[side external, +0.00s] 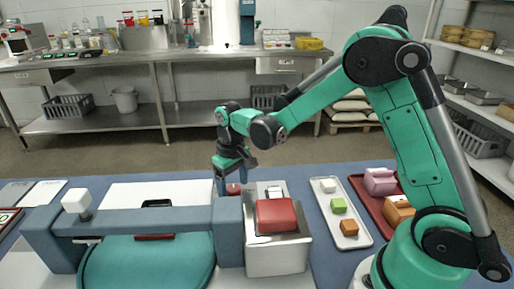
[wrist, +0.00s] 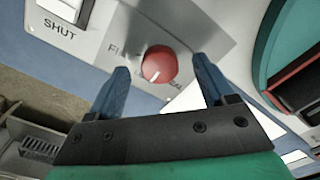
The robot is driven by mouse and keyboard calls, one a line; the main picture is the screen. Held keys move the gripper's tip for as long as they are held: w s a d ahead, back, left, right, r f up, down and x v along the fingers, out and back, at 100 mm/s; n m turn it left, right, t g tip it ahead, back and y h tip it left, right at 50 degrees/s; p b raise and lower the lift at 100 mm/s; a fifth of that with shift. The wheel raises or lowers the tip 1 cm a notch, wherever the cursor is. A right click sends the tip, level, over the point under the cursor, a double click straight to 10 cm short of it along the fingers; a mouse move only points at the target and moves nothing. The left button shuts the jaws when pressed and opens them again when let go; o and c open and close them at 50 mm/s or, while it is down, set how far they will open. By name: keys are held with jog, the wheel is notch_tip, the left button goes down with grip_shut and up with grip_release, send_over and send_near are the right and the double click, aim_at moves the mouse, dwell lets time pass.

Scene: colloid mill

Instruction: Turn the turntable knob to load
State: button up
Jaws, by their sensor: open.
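The turntable knob (wrist: 159,62) is round and red, on a grey panel. A short white mark on it points down and slightly left in the wrist view, toward partly hidden lettering. Letters beginning "FI" stand to its left. My gripper (wrist: 161,70) is open, with one blue finger on each side of the knob; I cannot tell whether either touches it. In the side view my gripper (side external: 234,181) points down at the far side of the machine, and a bit of the red knob (side external: 233,189) shows between the fingers.
A white switch (wrist: 66,10) marked "SHUT" sits left of the knob. A grey box with a red block (side external: 277,215) stands right of my gripper. The blue-grey crossbar (side external: 150,222) and round teal turntable (side external: 148,263) are nearer the camera. A white tray (side external: 345,228) lies farther right.

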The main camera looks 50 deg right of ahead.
aim_at(234, 188)
jog(key=shift+r, duration=2.5)
jog(key=shift+s+r, duration=0.25)
jog(key=shift+r, duration=0.05)
jog(key=s+a+r+t, duration=0.2)
jog(key=s+r+t, duration=0.3)
jog(key=s, duration=0.5)
jog(key=shift+s+t, duration=0.2)
jog(key=shift+t, duration=0.8)
